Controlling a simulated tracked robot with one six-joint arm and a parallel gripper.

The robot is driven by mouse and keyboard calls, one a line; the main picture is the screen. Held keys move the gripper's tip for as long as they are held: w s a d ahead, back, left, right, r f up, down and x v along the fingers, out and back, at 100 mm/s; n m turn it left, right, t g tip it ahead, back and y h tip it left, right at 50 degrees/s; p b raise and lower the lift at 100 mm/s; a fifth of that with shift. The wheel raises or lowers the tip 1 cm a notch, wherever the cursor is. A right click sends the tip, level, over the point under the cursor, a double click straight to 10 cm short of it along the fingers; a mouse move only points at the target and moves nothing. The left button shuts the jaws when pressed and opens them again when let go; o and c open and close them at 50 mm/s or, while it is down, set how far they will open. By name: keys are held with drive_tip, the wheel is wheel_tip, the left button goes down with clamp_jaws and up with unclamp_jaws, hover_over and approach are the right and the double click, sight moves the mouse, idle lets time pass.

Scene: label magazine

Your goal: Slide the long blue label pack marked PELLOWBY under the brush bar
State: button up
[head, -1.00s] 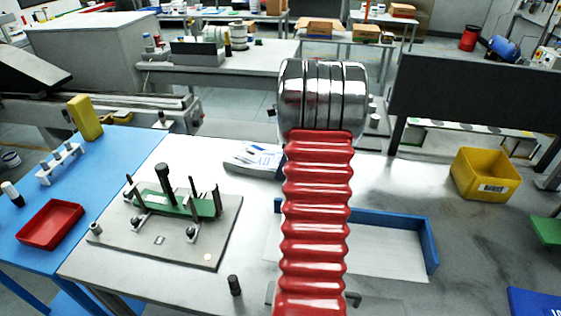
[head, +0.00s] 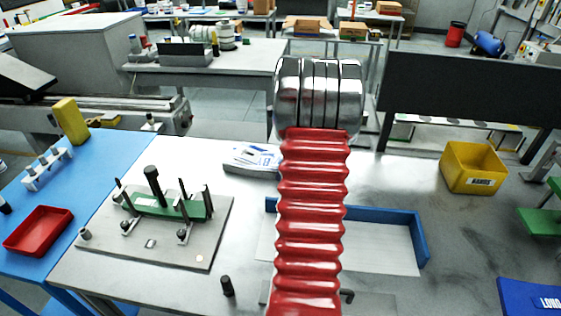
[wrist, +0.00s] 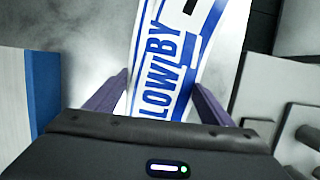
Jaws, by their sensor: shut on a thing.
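The label pack (wrist: 178,60) is long and white with blue print; the letters LOWBY show in the wrist view. My gripper (wrist: 172,88) is shut on it, with one purple finger at each side edge. Part of the pack (head: 250,160) also shows in the head view, at the table's far edge, left of my red arm; the rest is hidden behind the arm. My gripper is hidden in the head view. A green block (head: 168,206) with dark posts and clamps stands on a grey plate (head: 205,255). I cannot tell for sure which part is the brush bar.
A blue-walled tray (head: 423,240) with a pale floor lies right of the plate, partly behind my arm. A black peg (head: 227,286) stands near the front. A red tray (head: 38,231) sits on the blue table at left. Bare table lies between plate and pack.

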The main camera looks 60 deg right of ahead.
drive_tip(key=shift+s+d, duration=0.1)
drive_tip(key=o, duration=1.8)
drive_tip(key=v, duration=1.3)
drive_tip(key=shift+s+r, duration=0.2)
drive_tip(key=shift+r, duration=0.1)
drive_tip(key=shift+s, duration=0.1)
